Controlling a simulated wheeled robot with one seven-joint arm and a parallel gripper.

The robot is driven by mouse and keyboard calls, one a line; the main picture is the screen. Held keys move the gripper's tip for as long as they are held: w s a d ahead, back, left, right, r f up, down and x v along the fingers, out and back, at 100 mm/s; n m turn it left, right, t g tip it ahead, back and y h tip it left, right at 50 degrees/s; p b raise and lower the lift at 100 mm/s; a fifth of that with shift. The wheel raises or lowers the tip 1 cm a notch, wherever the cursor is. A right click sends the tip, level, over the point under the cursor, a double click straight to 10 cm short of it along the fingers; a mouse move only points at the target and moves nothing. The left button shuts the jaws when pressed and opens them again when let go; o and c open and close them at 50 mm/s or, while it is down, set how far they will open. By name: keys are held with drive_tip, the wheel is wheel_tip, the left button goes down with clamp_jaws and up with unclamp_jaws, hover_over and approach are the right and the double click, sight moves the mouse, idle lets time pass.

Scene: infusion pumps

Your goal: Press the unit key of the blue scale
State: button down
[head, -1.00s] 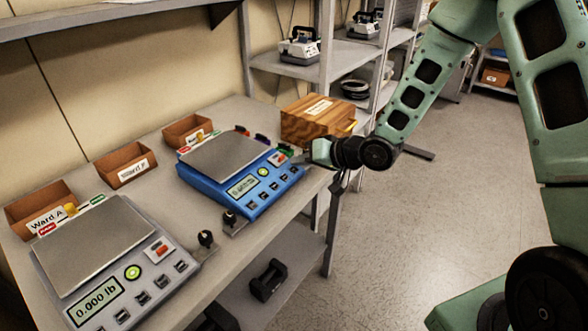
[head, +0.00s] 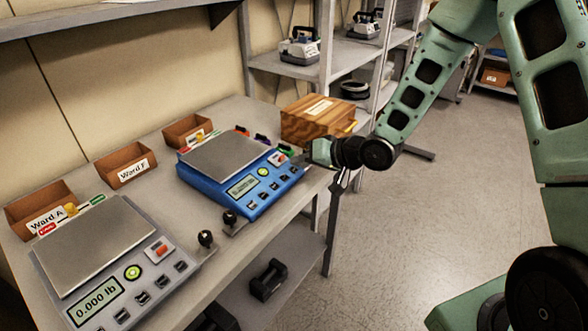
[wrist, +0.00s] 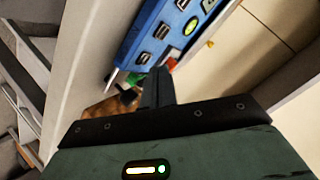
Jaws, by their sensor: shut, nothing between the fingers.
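The blue scale (head: 238,173) stands on the bench with a grey weighing plate, a lit display, a round green-lit button and a row of dark square keys on its front. In the wrist view its blue front (wrist: 168,35) shows at the top with several dark keys and the green button. Which key is the unit key cannot be read. My gripper (head: 308,153) is at the scale's right end, by the red and white switch. In the wrist view my shut, empty fingers (wrist: 158,75) point at the scale's edge; whether they touch it cannot be told.
A grey scale (head: 105,255) reading 0.000 lb stands at the front left. Cardboard bins (head: 125,167) line the wall. A wooden box (head: 312,120) sits behind my gripper. Small black-knobbed pieces (head: 230,220) stand at the bench's front edge.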

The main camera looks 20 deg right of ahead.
drive_tip(key=shift+f, duration=0.15)
drive_tip(key=shift+w+f, duration=0.1)
drive_tip(key=shift+f, duration=0.2)
drive_tip(key=shift+a+f+b, duration=0.1)
drive_tip(key=shift+f+b, duration=0.2)
drive_tip(key=shift+b, duration=0.05)
idle(0.5)
drive_tip(key=shift+r, duration=0.1)
drive_tip(key=shift+r+p, duration=0.65)
drive_tip(key=shift+p, duration=0.1)
drive_tip(key=r+p, duration=0.1)
drive_tip(key=s+r+p, duration=0.1)
drive_tip(key=r+p, duration=0.1)
drive_tip(key=d+r+p, duration=0.1)
drive_tip(key=shift+s+r+p, duration=0.15)
drive_tip(key=shift+r+p, duration=0.15)
drive_tip(key=shift+r, duration=0.1)
idle(0.7)
